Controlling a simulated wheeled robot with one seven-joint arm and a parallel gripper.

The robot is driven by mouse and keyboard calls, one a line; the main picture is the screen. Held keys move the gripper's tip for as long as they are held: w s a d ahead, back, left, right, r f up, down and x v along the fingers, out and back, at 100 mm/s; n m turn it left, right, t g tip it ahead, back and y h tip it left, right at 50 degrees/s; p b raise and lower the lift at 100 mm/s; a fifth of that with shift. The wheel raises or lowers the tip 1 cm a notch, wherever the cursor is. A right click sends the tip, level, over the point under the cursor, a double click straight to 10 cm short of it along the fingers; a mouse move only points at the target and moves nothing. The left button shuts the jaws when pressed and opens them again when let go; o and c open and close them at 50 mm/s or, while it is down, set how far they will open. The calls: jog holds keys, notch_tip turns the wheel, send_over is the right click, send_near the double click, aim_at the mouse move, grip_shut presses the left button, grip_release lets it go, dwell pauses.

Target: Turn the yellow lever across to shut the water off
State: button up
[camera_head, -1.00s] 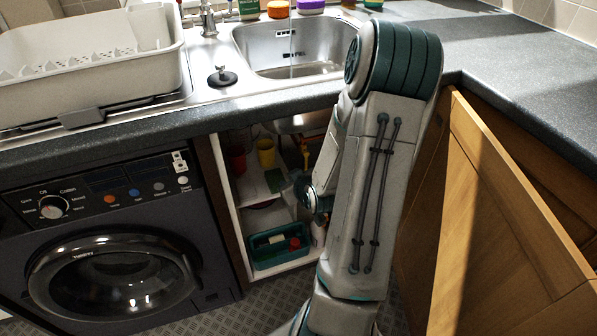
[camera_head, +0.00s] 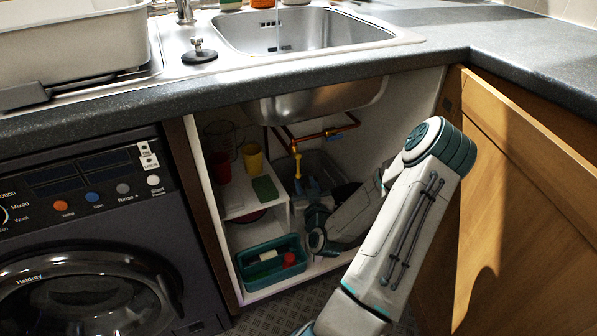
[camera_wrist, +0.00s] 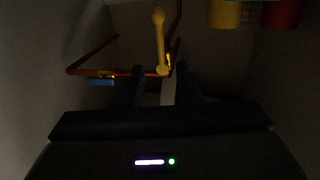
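The yellow lever (camera_head: 297,165) hangs down from the copper pipe (camera_head: 320,134) under the sink. In the wrist view the lever (camera_wrist: 159,40) is a long yellow bar with a rounded end, roughly in line with the pipe's valve. My gripper (camera_wrist: 158,85) is open, its two dark fingers apart with the valve end of the lever seen between or just beyond them. I cannot tell whether they touch it. In the head view my gripper (camera_head: 306,188) is small and shadowed, just below the lever. A thin water stream (camera_head: 278,35) falls into the sink.
A blue handle (camera_head: 335,137) sits on the pipe to the right. The open wooden door (camera_head: 520,200) stands right. The sink bowl hangs overhead.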

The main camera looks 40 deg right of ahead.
aim_at(299, 166)
jog(key=b+x, duration=0.1)
jog(key=x, duration=0.7)
jog(key=shift+b, duration=0.35)
jog(key=shift+c, duration=0.2)
grip_shut()
